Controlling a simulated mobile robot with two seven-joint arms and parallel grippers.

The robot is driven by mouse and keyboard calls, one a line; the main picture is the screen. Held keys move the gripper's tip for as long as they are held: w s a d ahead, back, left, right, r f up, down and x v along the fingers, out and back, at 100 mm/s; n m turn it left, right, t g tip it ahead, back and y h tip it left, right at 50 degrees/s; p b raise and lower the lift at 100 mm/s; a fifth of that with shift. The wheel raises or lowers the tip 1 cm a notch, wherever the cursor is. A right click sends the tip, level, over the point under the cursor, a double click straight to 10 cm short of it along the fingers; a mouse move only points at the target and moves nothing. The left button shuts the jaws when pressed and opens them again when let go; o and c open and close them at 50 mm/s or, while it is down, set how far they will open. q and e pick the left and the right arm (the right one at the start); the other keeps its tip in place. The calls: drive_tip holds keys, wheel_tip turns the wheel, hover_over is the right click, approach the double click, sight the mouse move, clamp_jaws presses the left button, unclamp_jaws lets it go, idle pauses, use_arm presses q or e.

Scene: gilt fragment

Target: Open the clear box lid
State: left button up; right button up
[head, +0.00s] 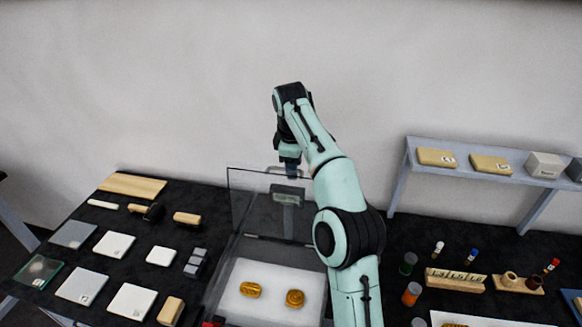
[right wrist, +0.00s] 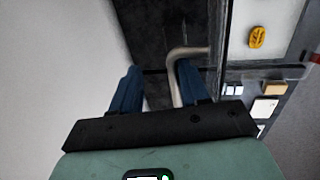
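The clear box (head: 213,290) stands at the middle of the table. Its transparent lid (head: 247,200) is raised, standing about upright at the back of the box. A pale bent handle (right wrist: 186,51) is on the lid. My right gripper (head: 290,172) is at the lid's top edge by the handle. In the right wrist view my right gripper (right wrist: 159,68) has its two blue fingers apart, with part of the handle between them, close to the right finger. I cannot tell whether they touch. My left gripper is not in view.
Two gold pieces (head: 250,289) lie on the white pad (head: 268,307) in the box. Tiles, blocks and brushes (head: 187,218) fill the table's left side. A shelf (head: 404,160) with blocks and several small bottles (head: 411,294) stand at right.

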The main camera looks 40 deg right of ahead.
drive_tip(key=shift+w+d+f, duration=0.1)
drive_tip(key=shift+d+f, duration=0.05)
drive_tip(key=shift+d, duration=0.15)
drive_tip(key=shift+a, duration=0.2)
drive_tip(key=shift+a, duration=0.1)
